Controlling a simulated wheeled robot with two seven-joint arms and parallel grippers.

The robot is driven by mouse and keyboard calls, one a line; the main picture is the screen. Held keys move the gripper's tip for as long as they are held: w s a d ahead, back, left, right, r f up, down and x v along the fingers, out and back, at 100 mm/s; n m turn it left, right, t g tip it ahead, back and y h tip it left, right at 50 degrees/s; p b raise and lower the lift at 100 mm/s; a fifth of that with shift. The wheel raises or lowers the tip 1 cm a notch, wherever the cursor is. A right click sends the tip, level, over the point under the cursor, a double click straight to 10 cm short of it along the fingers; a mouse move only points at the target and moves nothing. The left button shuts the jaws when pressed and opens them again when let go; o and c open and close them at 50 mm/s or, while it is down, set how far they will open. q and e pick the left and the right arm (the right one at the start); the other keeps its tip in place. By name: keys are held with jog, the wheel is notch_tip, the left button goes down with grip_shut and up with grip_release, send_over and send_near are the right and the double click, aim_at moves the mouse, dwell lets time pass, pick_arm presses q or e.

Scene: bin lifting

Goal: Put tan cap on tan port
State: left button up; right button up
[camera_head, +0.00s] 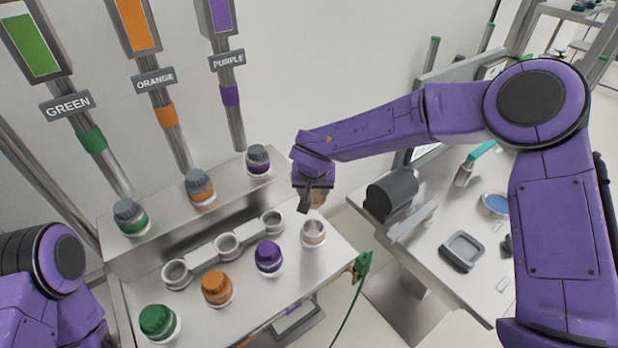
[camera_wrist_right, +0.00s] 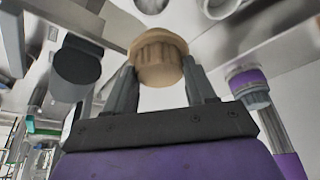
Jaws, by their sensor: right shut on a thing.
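The tan cap (camera_wrist_right: 158,58) is ribbed and sits between the two fingers of my right gripper (camera_wrist_right: 160,80) in the right wrist view. In the head view the right gripper (camera_head: 314,196) is shut on the cap, which shows partly as a tan patch (camera_head: 318,200) behind the wrist. An uncapped, pale metal port (camera_head: 313,233) stands at the right end of the front row, and I take it as the tan port. The cap is held above this port, apart from it. My left gripper is out of view; only my left arm shows at the lower left.
Green (camera_head: 158,322), orange (camera_head: 217,288) and purple (camera_head: 269,256) caps sit along the front row. Three empty ring holders (camera_head: 227,244) lie behind them. Grey-topped containers (camera_head: 199,185) stand on the back ledge. A second bench (camera_head: 440,285) with tools is at the right.

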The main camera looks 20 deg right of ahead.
aim_at(314, 199)
jog(key=shift+s+f+b, duration=0.3)
jog(key=shift+s, duration=0.05)
jog(key=shift+s+f, duration=0.1)
jog(key=shift+f, duration=0.2)
jog(key=shift+f+b, duration=0.4)
jog(key=shift+b, duration=0.05)
jog(key=b+x, duration=0.2)
jog(key=shift+s+f+b, duration=0.1)
jog(key=shift+f+b, duration=0.5)
jog(key=shift+b, duration=0.15)
jog(key=shift+s+r+p, duration=0.1)
jog(key=shift+r+p, duration=0.2)
jog(key=shift+r, duration=0.05)
jog(key=shift+s+a+r+p, duration=0.2)
jog(key=shift+r+p, duration=0.1)
jog(key=shift+p, duration=0.55)
jog(key=shift+f, duration=0.1)
